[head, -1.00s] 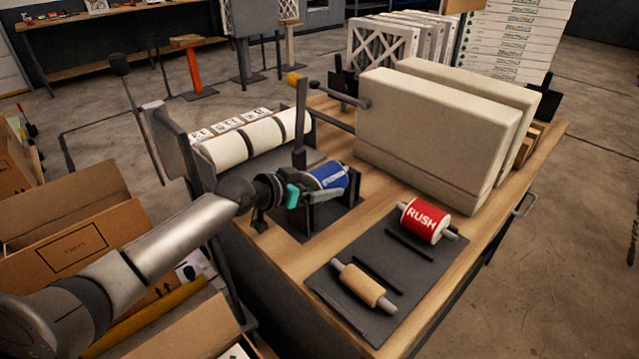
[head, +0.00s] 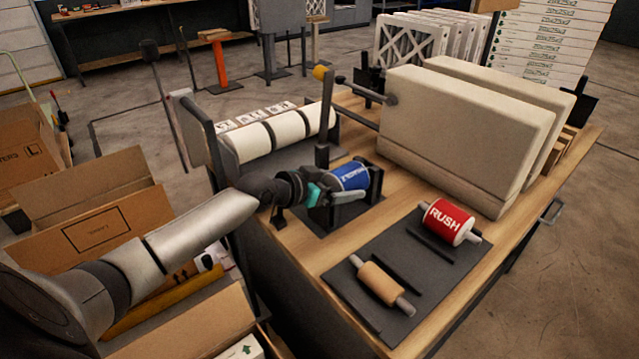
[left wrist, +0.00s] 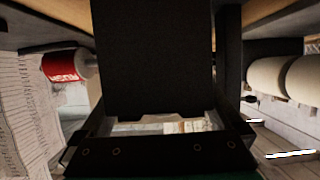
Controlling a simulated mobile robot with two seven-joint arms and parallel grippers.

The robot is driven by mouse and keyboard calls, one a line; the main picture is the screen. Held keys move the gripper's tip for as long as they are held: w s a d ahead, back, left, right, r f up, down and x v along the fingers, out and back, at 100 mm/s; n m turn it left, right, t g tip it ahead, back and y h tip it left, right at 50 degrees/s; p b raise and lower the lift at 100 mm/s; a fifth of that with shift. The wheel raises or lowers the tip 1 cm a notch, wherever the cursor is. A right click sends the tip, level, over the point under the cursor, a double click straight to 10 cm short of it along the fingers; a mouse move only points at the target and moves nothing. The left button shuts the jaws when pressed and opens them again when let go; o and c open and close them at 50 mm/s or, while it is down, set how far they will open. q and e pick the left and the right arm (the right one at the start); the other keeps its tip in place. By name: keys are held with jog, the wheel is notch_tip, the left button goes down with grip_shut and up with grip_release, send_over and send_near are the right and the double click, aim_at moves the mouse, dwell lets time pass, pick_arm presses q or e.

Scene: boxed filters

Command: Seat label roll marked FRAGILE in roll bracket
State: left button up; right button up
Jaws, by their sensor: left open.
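A blue label roll (head: 351,176) with white lettering, too small to read surely, lies in the dark roll bracket (head: 375,184) on the bench. It sits between the bracket's uprights; whether its ends are fully down is hidden. My left gripper (head: 322,194), with teal at its fingers, is open beside the roll's near left end, close to the bracket. I cannot tell whether it touches. In the left wrist view a dark flat part (left wrist: 155,60) fills the middle, and the blue roll is not visible. My right gripper is not in view.
A red RUSH roll (head: 449,222) and a bare brown-core roll (head: 380,284) lie on a dark mat (head: 350,302). A thin post (head: 325,120) and large cream blocks (head: 465,130) are close by. Open cartons (head: 100,225) are at left.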

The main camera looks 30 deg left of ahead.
pick_arm(q)
jog(key=p+v, duration=0.3)
jog(key=v, duration=1.2)
dwell(0.5)
